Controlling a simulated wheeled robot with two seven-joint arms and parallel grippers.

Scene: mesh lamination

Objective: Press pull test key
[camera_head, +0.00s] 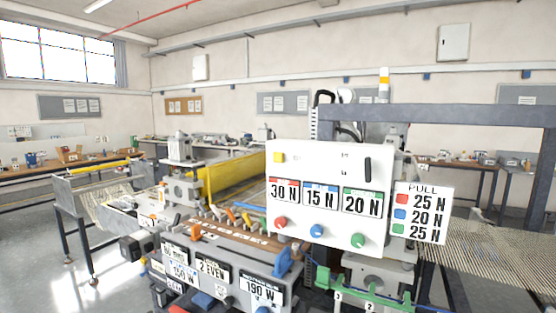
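A white control panel (325,155) faces me at centre right. It carries the labels 30 N (283,192), 15 N (319,196) and 20 N (361,201). Below them, left to right, are a red key (280,222), a blue key (317,231) and a green key (357,240). Neither of my grippers shows.
A lower grey console (215,281) bears 150 W, 2 EVEN and 190 W labels. A green rail (365,294) with numbered tags stands below the panel. A grey frame (470,115) and mesh (495,258) lie right. Open floor (50,285) shows at left.

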